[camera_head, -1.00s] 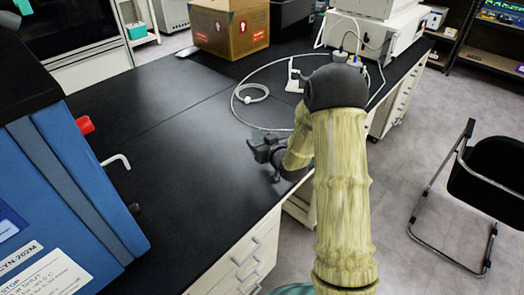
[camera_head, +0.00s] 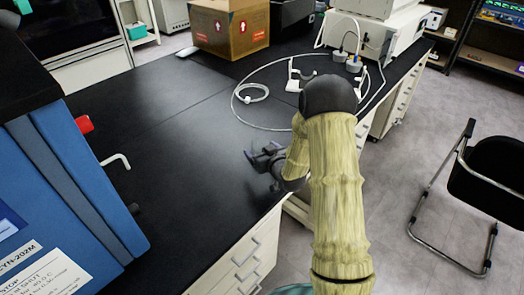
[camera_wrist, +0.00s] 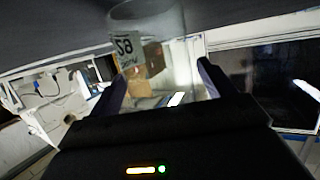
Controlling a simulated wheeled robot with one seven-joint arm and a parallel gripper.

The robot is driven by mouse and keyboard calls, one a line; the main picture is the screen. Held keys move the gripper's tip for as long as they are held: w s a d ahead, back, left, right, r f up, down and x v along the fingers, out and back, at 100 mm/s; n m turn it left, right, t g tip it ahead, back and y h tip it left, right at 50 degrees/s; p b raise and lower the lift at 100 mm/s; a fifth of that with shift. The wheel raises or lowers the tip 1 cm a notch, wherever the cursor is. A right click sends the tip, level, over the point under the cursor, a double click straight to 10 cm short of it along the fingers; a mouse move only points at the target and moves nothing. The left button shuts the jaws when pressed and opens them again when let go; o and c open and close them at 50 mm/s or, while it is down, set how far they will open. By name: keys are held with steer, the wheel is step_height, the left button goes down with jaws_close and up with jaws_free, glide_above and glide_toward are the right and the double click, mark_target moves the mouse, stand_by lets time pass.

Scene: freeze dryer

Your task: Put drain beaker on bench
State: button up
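A clear beaker (camera_wrist: 140,20) with a white label shows at the top of the wrist view, against the dark bench top. It lies just past my fingertips, roughly between their lines. My gripper (camera_wrist: 160,75) has its two dark fingers spread wide apart, with no finger visibly closed on the beaker. In the head view my gripper (camera_head: 262,155) is low over the right front part of the black bench (camera_head: 150,130). The beaker cannot be made out clearly there. Whether it rests on the bench is hard to tell.
A blue machine (camera_head: 70,185) with a bent white pipe (camera_head: 116,160) stands at the left. The bench middle is clear. A black chair (camera_head: 490,170) stands at the right.

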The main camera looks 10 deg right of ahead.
steer(key=shift+s+r, duration=0.1)
steer(key=shift+r, duration=0.1)
steer(key=v, duration=1.1)
steer(key=shift+s+b, duration=0.4)
steer(key=shift+b, duration=0.05)
steer(key=shift+d, duration=0.15)
steer(key=s+a+r+m+g+h, duration=0.1)
steer(key=s+g, duration=0.4)
steer(key=s, duration=0.4)
steer(key=s+a+r+m+g+h, duration=0.1)
steer(key=s+r+g+h, duration=0.1)
steer(key=s+g, duration=0.4)
steer(key=s, duration=0.4)
steer(key=shift+a+r+m+g, duration=0.2)
steer(key=shift+a+m+g, duration=0.05)
steer(key=shift+m+g, duration=0.05)
